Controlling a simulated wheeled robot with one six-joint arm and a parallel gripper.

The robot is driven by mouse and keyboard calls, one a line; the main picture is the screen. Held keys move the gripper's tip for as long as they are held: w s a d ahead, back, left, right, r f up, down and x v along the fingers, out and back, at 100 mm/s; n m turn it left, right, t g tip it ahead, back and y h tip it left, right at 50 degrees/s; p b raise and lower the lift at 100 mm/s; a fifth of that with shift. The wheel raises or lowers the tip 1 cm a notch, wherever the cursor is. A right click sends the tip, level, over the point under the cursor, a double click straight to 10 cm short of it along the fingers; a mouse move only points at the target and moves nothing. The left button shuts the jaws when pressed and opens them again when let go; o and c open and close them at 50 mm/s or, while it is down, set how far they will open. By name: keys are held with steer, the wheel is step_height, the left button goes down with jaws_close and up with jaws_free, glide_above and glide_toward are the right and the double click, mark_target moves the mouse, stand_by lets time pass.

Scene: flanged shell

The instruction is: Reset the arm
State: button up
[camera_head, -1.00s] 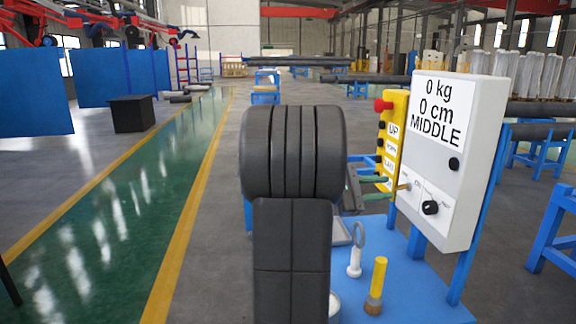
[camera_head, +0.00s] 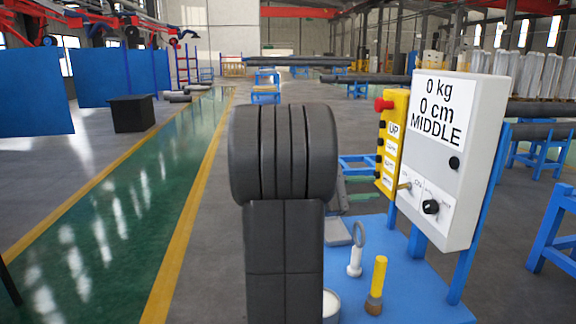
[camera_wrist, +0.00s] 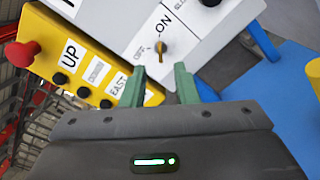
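My gripper (camera_wrist: 160,70) shows in the wrist view with its two green fingers apart and nothing between them. In the head view, part of my gripper (camera_head: 350,200) shows to the right of my dark arm, which hides the rest. The fingers point toward the white control box (camera_head: 455,150), which reads "0 kg, 0 cm, MIDDLE". A small brass toggle switch (camera_wrist: 161,48) by the word ON lies just beyond the fingertips, apart from them. It also shows in the head view (camera_head: 404,186).
A yellow button pendant (camera_head: 391,145) with a red knob (camera_head: 382,104) hangs left of the box. A blue table (camera_head: 410,285) carries a yellow-topped tool (camera_head: 376,285) and a white eye-bolt piece (camera_head: 356,255). Open floor and a green walkway (camera_head: 120,190) lie left.

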steer(key=d, duration=0.5)
steer(key=w+d, duration=0.1)
steer(key=d, duration=0.1)
steer(key=shift+d, duration=0.25)
steer(key=p, duration=0.1)
steer(key=n+p, duration=0.1)
steer(key=p, duration=0.1)
steer(key=shift+w+d+r, duration=0.1)
steer(key=shift+d+r, duration=0.05)
steer(key=shift+r, duration=0.15)
steer(key=n+p, duration=0.6)
steer(key=p, duration=0.6)
steer(key=shift+w, duration=0.2)
steer(key=b, duration=0.3)
glide_toward(399, 186)
steer(key=shift+w, duration=0.35)
steer(key=shift+a, duration=0.2)
